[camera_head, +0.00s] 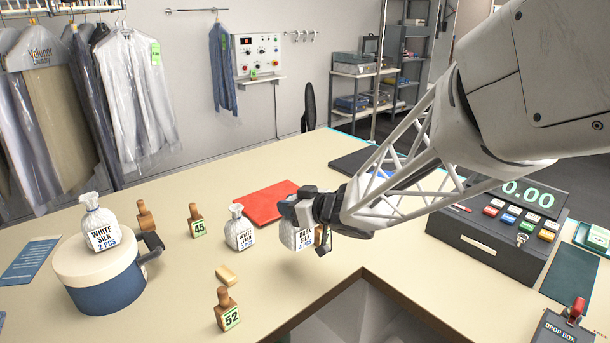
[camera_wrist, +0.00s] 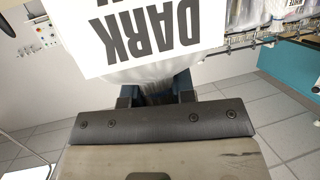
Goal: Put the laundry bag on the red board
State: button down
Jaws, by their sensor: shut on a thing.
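My gripper (camera_head: 298,208) is shut on the neck of a white laundry bag (camera_head: 290,238) with a dark-lettered label, partly hidden by the gripper. In the wrist view the bag's label (camera_wrist: 150,35) reads "DARK", and the fingers (camera_wrist: 156,92) close around its gathered neck. The red board (camera_head: 268,203) lies flat on the counter, behind and to the left of the held bag, and its visible part is bare. A "WHITE LINEN" bag (camera_head: 239,232) stands just in front of the board. A "WHITE SILK" bag (camera_head: 99,228) stands on a round blue-and-cream container (camera_head: 104,283).
Wooden tag stands numbered 45 (camera_head: 196,222) and 52 (camera_head: 227,312) and a small wooden block (camera_head: 227,275) stand on the counter (camera_head: 180,290). A cash register (camera_head: 500,233) stands at right. The counter has a cut-out edge below the gripper.

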jog(key=w+a+r, duration=0.1)
jog(key=w+a, duration=0.2)
jog(key=w, duration=1.2)
jog(key=w+a+r, duration=0.2)
jog(key=w+a, duration=0.1)
jog(key=w, duration=1.2)
jog(key=shift+a+r, duration=0.15)
jog(key=shift+r, duration=0.05)
jog(key=shift+f, duration=2.5)
jog(key=shift+f, duration=0.1)
jog(key=shift+f, duration=2.45)
jog(key=c, duration=1)
grip_release()
jog(key=shift+f, duration=0.15)
jog(key=shift+o, duration=0.2)
